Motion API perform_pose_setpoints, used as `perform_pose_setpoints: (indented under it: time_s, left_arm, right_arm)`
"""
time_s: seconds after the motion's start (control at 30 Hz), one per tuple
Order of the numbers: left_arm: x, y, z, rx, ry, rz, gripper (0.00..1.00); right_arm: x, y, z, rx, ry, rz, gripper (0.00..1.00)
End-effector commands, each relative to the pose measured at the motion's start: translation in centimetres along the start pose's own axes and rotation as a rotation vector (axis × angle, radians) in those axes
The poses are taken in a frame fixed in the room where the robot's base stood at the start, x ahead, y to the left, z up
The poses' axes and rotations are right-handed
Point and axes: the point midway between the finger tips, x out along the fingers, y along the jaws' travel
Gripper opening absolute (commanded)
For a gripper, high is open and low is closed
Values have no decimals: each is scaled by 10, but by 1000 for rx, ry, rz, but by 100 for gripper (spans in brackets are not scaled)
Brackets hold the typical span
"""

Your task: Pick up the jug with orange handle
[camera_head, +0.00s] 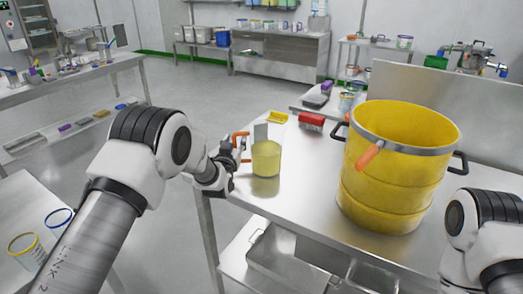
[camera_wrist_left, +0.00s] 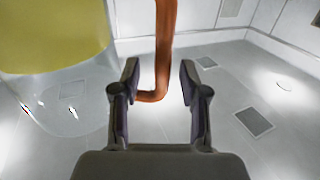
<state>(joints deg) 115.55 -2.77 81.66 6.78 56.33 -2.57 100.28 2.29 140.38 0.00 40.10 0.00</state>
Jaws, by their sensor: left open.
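The jug with the orange handle (camera_head: 266,158) stands upright near the left edge of the steel table, with yellowish contents showing through its clear wall. Its handle (camera_head: 240,138) points left, toward my left gripper (camera_head: 232,160). In the left wrist view, my left gripper (camera_wrist_left: 160,88) is open, and the orange handle (camera_wrist_left: 164,45) hangs between its two fingers with gaps on both sides. The jug body (camera_wrist_left: 55,60) fills the upper left there. My right arm shows at the lower right of the head view, but its gripper is out of view.
A large yellow drum (camera_head: 385,185) with dark side handles stands on the same table (camera_head: 290,205), right of the jug. A red brush (camera_head: 311,121) lies behind the jug. Steel trays (camera_head: 285,262) sit on the shelf below. Clear cups (camera_head: 26,248) stand on the left table.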

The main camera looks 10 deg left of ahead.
Motion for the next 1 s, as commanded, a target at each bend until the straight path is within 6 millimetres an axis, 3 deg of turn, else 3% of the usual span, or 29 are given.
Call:
perform_pose_setpoints:
  time_s: [0.2, 0.23, 0.33, 0.37, 0.77, 1.0]
  left_arm:
    - [3, 0, 1, 0, -2, 0, 44]
    - [3, 0, 1, 0, -2, 0, 41]
    - [3, 0, 1, 0, -2, 0, 5]
    - [3, 0, 1, 0, -2, 0, 0]
    - [3, 0, 0, 0, -2, 0, 0]
    - [3, 0, -18, 0, 1, 0, 0]
  right_arm:
    - [0, 0, 0, 0, 0, 0, 40]
    - [0, 0, 0, 0, 0, 0, 40]
    - [0, 0, 0, 0, 0, 0, 40]
    - [0, 0, 0, 0, 0, 0, 40]
    - [0, 0, 0, 0, 0, 0, 40]
    - [5, 0, 0, 0, 0, 0, 40]
